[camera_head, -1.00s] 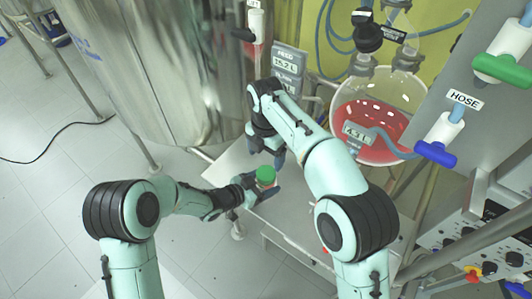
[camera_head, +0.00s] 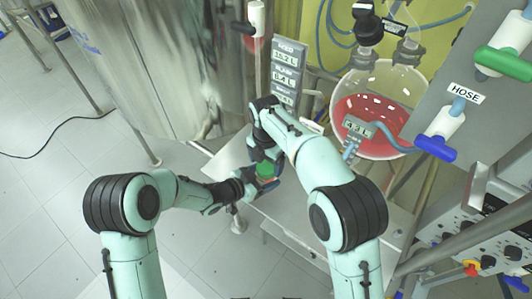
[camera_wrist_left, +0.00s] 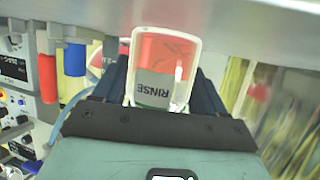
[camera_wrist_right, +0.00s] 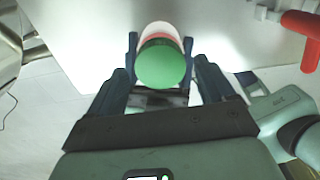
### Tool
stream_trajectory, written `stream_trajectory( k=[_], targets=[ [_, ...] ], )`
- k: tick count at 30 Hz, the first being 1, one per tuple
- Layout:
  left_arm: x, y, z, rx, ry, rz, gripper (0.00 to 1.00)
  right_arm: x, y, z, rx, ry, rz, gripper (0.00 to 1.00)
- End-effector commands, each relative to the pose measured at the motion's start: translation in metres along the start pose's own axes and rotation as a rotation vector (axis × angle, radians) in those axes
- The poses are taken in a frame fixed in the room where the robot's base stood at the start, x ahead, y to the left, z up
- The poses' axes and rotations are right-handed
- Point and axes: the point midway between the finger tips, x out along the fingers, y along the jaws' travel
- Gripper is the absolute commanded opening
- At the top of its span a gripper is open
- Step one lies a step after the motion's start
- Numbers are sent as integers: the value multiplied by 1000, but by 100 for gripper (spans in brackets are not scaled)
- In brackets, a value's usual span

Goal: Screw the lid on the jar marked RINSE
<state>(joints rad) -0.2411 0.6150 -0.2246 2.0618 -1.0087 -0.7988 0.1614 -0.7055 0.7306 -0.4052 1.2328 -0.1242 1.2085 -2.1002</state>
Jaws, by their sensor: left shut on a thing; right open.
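The jar marked RINSE (camera_wrist_left: 155,90) is a small clear jar with red contents and a grey label. My left gripper (camera_head: 258,184) is shut around its sides and holds it above the metal table. The green lid (camera_wrist_right: 162,66) sits on the jar's mouth; whether it is tight cannot be told. The lid also shows in the head view (camera_head: 265,170), partly covered by my right gripper (camera_head: 264,164). In the right wrist view my right gripper (camera_wrist_right: 160,60) is open, its fingers on either side of the lid and jar.
The metal table (camera_head: 290,205) has bare room right of the jar. A large steel vessel (camera_head: 165,70) stands behind left. A round glass flask with red liquid (camera_head: 375,110) and a grey readout board (camera_head: 286,70) stand behind right. A panel with a HOSE valve (camera_head: 440,135) is at right.

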Motion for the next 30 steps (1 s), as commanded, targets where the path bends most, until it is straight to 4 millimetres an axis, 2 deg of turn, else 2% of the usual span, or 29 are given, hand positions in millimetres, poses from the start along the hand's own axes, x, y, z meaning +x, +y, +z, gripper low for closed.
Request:
stream_trajectory(
  k=[5, 13, 14, 18, 19, 26, 30],
  targets=[
    [0, 0, 0, 0, 1, 0, 0, 11, 0, 0, 0, 1, 0, 82],
    [0, 0, 0, 0, 1, 0, 0, 12, 0, 0, 0, 0, 1, 82],
    [0, 0, 0, 0, 1, 0, 0, 12, 0, 0, 0, 0, 1, 79],
    [0, 0, 0, 0, 1, 0, 0, 12, 0, 0, 0, 0, 1, 34],
    [0, 0, 0, 1, 1, 0, 0, 12, 0, 0, 0, 0, 1, 25],
    [0, 0, 0, 1, 1, 0, 0, 12, 0, 0, 37, 0, 1, 25],
    [0, 0, 0, 1, 1, 0, 0, 12, 0, 0, 239, 0, 2, 25]
  ],
)
